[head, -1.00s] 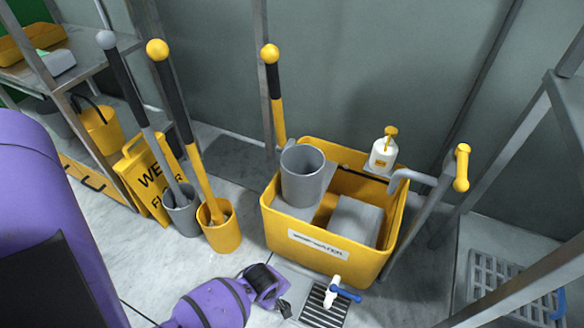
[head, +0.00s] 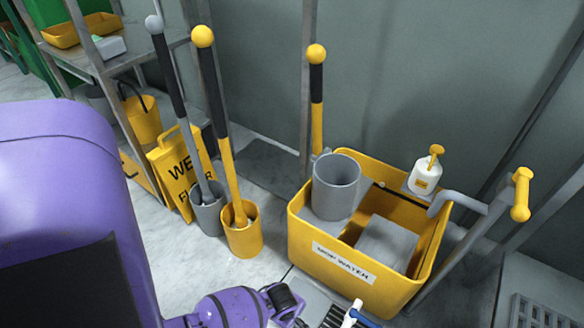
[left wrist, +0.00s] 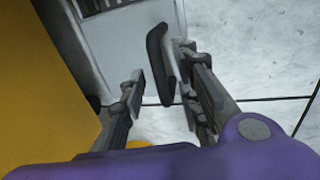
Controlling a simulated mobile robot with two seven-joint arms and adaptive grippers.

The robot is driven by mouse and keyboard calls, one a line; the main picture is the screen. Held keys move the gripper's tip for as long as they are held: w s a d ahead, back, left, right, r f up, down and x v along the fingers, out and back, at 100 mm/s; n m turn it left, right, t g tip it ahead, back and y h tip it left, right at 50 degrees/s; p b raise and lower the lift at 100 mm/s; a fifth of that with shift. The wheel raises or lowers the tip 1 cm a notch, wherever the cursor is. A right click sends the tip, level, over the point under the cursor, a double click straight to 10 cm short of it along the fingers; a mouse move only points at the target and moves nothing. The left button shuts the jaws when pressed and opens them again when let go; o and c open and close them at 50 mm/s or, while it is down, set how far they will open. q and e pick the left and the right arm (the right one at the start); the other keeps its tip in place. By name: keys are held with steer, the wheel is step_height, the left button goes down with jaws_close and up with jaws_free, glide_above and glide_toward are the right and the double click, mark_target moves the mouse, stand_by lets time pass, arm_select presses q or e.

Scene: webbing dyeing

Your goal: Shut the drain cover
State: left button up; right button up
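The floor drain (head: 335,316), a dark slotted grate in a pale frame, lies in front of the yellow mop bucket, cut by the head view's bottom edge. Its frame and part of the grate (left wrist: 100,6) show at the top of the left wrist view. I cannot make out a separate cover clearly. My left gripper (head: 296,310) is low over the floor, just left of the drain. In the left wrist view its fingers (left wrist: 155,85) are apart. My right gripper is not in view.
Two mop holders (head: 242,236) and a wet floor sign (head: 178,178) stand left. Another grate (head: 543,312) is at the lower right.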

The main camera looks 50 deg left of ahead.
arm_select(q)
steer(key=c, duration=0.6)
jaws_close()
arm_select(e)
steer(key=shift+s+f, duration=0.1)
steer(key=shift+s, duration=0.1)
arm_select(q)
steer(key=shift+r, duration=0.1)
